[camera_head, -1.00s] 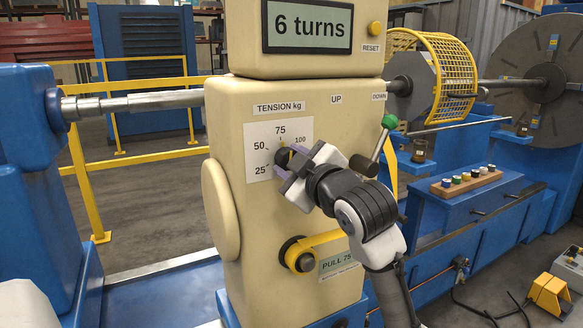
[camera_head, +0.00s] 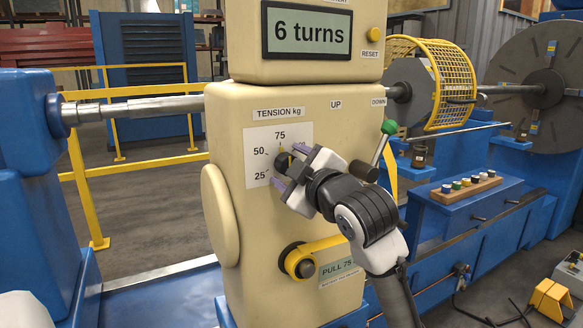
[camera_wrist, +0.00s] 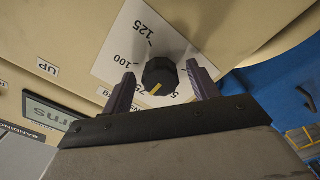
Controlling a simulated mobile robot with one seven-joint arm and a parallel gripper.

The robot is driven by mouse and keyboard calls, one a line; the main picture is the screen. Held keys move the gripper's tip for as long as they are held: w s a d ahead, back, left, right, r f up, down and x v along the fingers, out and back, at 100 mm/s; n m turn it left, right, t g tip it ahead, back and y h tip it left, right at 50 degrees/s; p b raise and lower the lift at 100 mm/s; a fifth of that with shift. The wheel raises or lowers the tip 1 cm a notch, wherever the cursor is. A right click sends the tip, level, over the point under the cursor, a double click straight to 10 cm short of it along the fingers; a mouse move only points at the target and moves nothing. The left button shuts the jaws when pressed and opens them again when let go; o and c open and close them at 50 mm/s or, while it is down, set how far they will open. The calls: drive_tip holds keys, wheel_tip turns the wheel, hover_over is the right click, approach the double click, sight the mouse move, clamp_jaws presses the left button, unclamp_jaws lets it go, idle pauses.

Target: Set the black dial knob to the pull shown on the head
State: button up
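The black dial knob (camera_head: 284,162) sits on the white tension scale (camera_head: 303,132) on the cream head; it also shows in the wrist view (camera_wrist: 160,76). Its yellow pointer mark points at or very near 75, and the finger partly hides that number in the wrist view. A label low on the head (camera_head: 338,270) reads PULL 75. My gripper (camera_wrist: 162,86) is open, with one purple finger on each side of the knob. A small gap shows between each finger and the knob. In the head view the gripper covers the scale's right part.
A green-tipped lever (camera_head: 388,128) stands just right of my gripper. A yellow crank arm (camera_head: 318,252) lies below it. The head's display (camera_head: 308,29) reads 6 turns, with a yellow reset button (camera_head: 374,27) beside it. A yellow mesh guard (camera_head: 452,85) is farther right.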

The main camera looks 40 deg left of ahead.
drive_tip(key=b+v, duration=0.2)
drive_tip(key=v, duration=1.2)
drive_tip(key=shift+b, duration=0.3)
drive_tip(key=shift+a, duration=0.15)
